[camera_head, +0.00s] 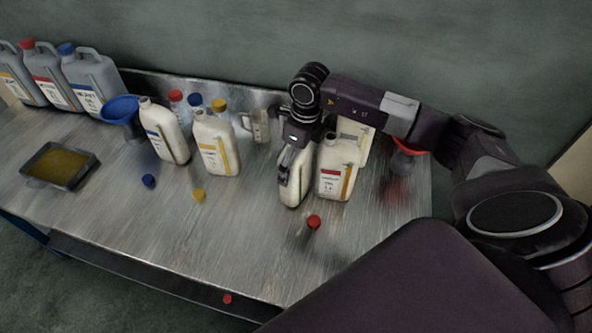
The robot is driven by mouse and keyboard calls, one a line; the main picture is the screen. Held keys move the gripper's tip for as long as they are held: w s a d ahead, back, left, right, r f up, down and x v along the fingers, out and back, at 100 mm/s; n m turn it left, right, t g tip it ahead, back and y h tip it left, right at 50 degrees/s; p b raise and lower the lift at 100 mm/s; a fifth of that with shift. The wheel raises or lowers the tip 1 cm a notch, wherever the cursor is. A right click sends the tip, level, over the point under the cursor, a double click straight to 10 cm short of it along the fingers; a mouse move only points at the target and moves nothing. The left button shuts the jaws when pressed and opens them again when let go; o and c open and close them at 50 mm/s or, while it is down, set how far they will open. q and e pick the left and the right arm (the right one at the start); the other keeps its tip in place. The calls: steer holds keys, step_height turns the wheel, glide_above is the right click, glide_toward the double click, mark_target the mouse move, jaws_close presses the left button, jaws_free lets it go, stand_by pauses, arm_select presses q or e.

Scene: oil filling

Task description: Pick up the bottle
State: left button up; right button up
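A white bottle (294,197) stands on the metal table, partly covered by my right gripper. My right gripper (287,172) points down at it, with a finger against or just in front of its side. The far finger is hidden, so I cannot tell whether the grip is closed. Close beside it on the right stands an open white bottle with a red label (337,172). Other open white bottles, one with a yellow label (215,146) and one with a blue label (164,133), stand to the left. My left gripper is not in view.
A red cap (314,222), yellow cap (198,195) and blue cap (148,180) lie on the table (235,245). A tray of yellow liquid (60,166), blue funnel (122,108) and grey jugs (92,80) are left. A small red object (227,299) lies lower down.

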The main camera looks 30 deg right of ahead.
steer(key=shift+c, duration=0.3)
steer(key=shift+s, duration=0.1)
steer(key=c, duration=2)
steer(key=shift+r, duration=0.15)
steer(key=shift+c, duration=0.6)
